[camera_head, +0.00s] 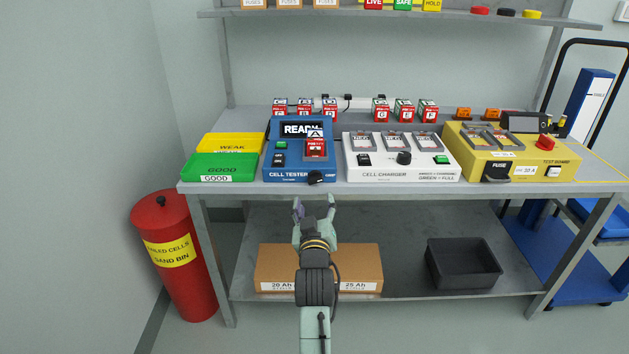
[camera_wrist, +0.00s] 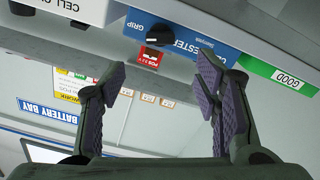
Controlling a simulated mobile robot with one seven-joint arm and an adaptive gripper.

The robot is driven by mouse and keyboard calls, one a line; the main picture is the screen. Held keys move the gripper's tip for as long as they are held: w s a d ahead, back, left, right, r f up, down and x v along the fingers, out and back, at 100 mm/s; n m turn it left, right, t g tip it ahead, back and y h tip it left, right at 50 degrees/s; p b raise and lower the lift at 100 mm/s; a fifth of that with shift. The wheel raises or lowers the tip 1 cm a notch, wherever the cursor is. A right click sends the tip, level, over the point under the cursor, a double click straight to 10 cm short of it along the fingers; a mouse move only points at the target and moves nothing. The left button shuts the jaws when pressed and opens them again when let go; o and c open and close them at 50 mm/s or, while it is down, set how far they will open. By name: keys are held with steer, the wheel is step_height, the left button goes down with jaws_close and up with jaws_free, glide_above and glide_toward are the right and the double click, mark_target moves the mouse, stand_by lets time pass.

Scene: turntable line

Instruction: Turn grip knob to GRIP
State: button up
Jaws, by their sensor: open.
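The blue cell tester (camera_head: 262,165) stands on the bench, with a screen reading READY and a red cell (camera_head: 316,149) seated in its top. The black grip knob (camera_head: 315,178) is at the lower right of its front face. In the wrist view, which is upside down, the knob (camera_wrist: 160,35) shows beside the word GRIP; its exact pointer setting is hard to tell. My gripper (camera_head: 315,203) is open and empty, just in front of and below the knob. In the wrist view its fingers (camera_wrist: 163,78) are spread apart, with the knob beyond them, untouched.
A white cell charger (camera_head: 400,174) stands right of the tester, and a yellow test board (camera_head: 465,172) farther right. Green GOOD and yellow WEAK bins (camera_head: 222,160) are at left. A red sand bin (camera_head: 175,280) stands on the floor. The bench's front edge (camera_head: 330,188) runs below the knob.

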mark_target(315, 180)
steer(key=w+p, duration=0.2)
steer(key=w, duration=0.7)
steer(key=shift+w, duration=0.4)
steer(key=shift+c, duration=0.6)
steer(key=c, duration=1)
